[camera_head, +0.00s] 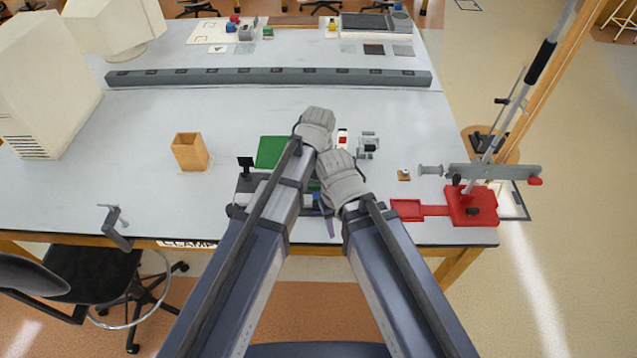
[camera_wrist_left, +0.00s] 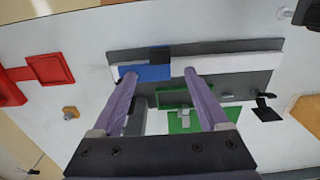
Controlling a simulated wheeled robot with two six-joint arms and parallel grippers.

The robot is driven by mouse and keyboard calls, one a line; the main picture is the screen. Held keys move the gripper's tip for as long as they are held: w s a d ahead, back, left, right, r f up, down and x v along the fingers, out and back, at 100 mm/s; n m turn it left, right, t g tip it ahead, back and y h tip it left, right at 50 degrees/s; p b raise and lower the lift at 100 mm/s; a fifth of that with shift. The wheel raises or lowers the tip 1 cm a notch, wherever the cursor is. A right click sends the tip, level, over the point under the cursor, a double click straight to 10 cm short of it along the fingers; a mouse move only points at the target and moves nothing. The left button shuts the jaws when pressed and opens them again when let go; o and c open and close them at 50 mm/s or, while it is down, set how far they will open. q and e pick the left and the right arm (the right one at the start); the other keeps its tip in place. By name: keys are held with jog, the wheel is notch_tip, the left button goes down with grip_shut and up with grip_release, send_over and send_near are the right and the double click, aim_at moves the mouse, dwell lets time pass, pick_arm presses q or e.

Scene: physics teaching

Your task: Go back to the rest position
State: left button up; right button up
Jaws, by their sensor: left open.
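My left gripper (camera_wrist_left: 158,73) is open in the left wrist view, with its two purple fingers apart and nothing held between them. Its fingers reach toward a grey and white track (camera_wrist_left: 245,60) with a blue block (camera_wrist_left: 146,72) on it; I cannot tell whether they touch it. In the head view both my arms reach forward over the near middle of the table, their grey wrists close together. A purple finger (camera_head: 330,226) shows below the wrists, near the table's front edge. The jaws of my right gripper are hidden by the arms.
A green sheet (camera_head: 271,152) lies beside the wrists. A wooden box (camera_head: 190,151) stands left on the table (camera_head: 80,190). A red-based stand (camera_head: 472,206) with a tall rod is at the right edge. A long grey rail (camera_head: 265,76) crosses behind. A black chair (camera_head: 92,275) is front left.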

pick_arm(q)
jog(key=s+a+f+m+y+b, duration=0.1)
jog(key=s+a+f+m+b, duration=0.15)
jog(key=s, duration=0.45)
jog(key=s+a+f+m+b, duration=0.1)
jog(key=s+a+f+b, duration=0.3)
jog(key=s, duration=0.2)
jog(key=s+d+f+b, duration=0.1)
jog(key=f+b, duration=0.6)
jog(key=s+d+f+b, duration=0.1)
jog(key=d+f+b, duration=0.1)
jog(key=f+b, duration=0.5)
jog(key=shift+s+f+b, duration=0.25)
jog(key=shift+f+b, duration=0.05)
jog(key=shift+b, duration=0.05)
jog(key=shift+r, duration=0.1)
notch_tip(320, 180, up, 2)
jog(key=p, duration=0.2)
jog(key=shift+r+p, duration=0.25)
jog(key=shift+p, duration=0.1)
